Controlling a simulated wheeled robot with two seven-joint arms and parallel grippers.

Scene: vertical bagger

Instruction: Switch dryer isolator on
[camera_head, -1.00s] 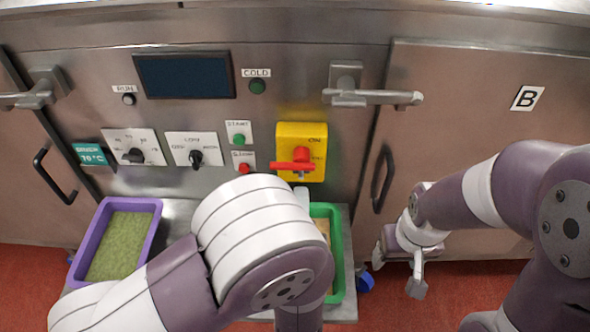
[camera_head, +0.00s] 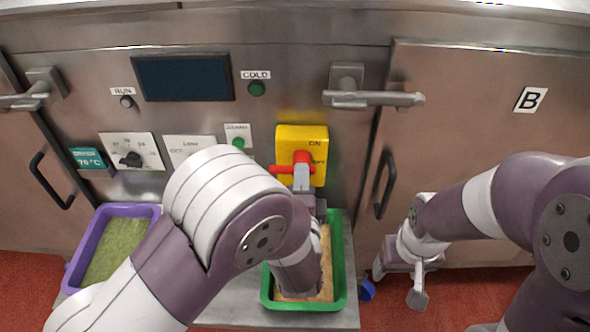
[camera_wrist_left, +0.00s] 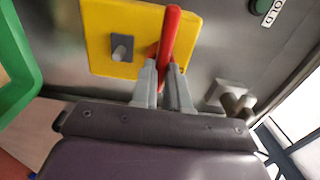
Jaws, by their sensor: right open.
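The isolator is a yellow plate (camera_head: 316,140) with a red handle (camera_head: 280,169) on the steel panel. The handle lies roughly level, its red end to the left. An ON label shows at the plate's upper right, with a second, blurred label below. My left gripper (camera_head: 300,178) is at the handle. In the left wrist view the red handle (camera_wrist_left: 170,35) passes between the two close-set grey fingers (camera_wrist_left: 162,72), which appear shut on it, in front of the yellow plate (camera_wrist_left: 105,30). My right gripper (camera_head: 398,280) is open and empty, low at the right.
A green tray (camera_head: 338,260) and a purple tray (camera_head: 75,255) stand on a shelf below the panel. A dark screen (camera_head: 185,77), dials (camera_head: 131,157) and buttons are nearby. My left forearm covers some controls. Door handles (camera_head: 372,99) stick out at the right.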

